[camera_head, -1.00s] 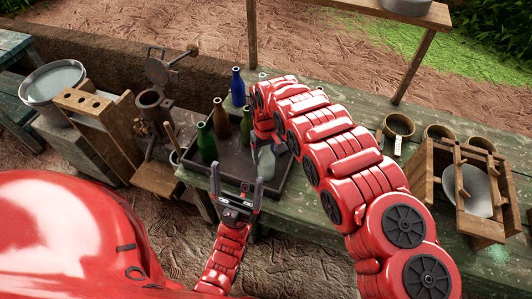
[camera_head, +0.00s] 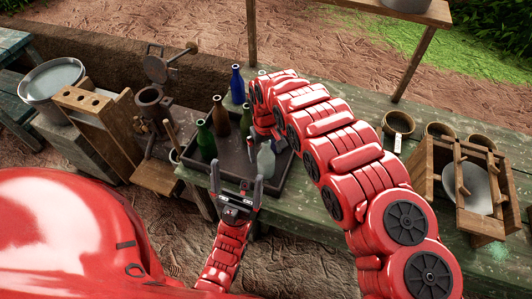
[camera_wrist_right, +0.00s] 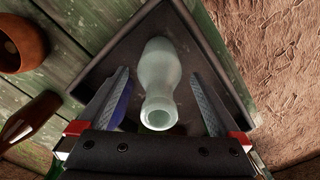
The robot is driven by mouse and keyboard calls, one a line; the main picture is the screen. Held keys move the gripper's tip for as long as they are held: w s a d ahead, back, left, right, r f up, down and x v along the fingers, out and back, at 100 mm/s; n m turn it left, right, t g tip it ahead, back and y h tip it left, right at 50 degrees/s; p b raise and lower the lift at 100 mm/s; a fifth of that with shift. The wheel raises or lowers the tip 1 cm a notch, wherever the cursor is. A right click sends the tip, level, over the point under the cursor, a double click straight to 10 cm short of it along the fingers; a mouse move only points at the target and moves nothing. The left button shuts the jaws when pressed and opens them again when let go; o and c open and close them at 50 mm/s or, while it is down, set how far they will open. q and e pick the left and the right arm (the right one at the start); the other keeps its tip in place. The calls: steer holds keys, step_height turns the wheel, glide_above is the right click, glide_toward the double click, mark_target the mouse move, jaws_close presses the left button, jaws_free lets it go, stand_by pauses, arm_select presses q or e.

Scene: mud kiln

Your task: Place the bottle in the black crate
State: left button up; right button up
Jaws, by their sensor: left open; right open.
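The black crate (camera_head: 222,173) sits on the green table. A pale glass bottle (camera_head: 266,162) stands in its near right part. In the right wrist view the pale bottle (camera_wrist_right: 158,75) stands in a crate corner, its mouth towards the camera. My right gripper (camera_head: 276,142) is open. Its fingers lie on either side of the bottle, with visible gaps. Green bottles (camera_head: 206,142) and a brown bottle (camera_head: 221,120) also stand in the crate. A blue bottle (camera_head: 237,87) stands at its far side. My left gripper (camera_head: 236,180) is open and empty before the crate's front edge.
Several round pots (camera_head: 398,126) and a wooden rack (camera_head: 432,178) holding a plate stand on the table to the right. A metal grinder (camera_head: 152,102) and a wooden stand (camera_head: 100,120) are at the left. My right arm hides part of the table.

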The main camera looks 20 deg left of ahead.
step_height(320, 180, up, 5)
steer(key=shift+w+f+b, duration=0.1)
steer(key=shift+w+b, duration=0.05)
steer(key=shift+b, duration=0.5)
step_height(320, 180, up, 5)
steer(key=shift+f+p, duration=0.15)
steer(key=shift+p, duration=0.6)
steer(key=shift+r, duration=0.75)
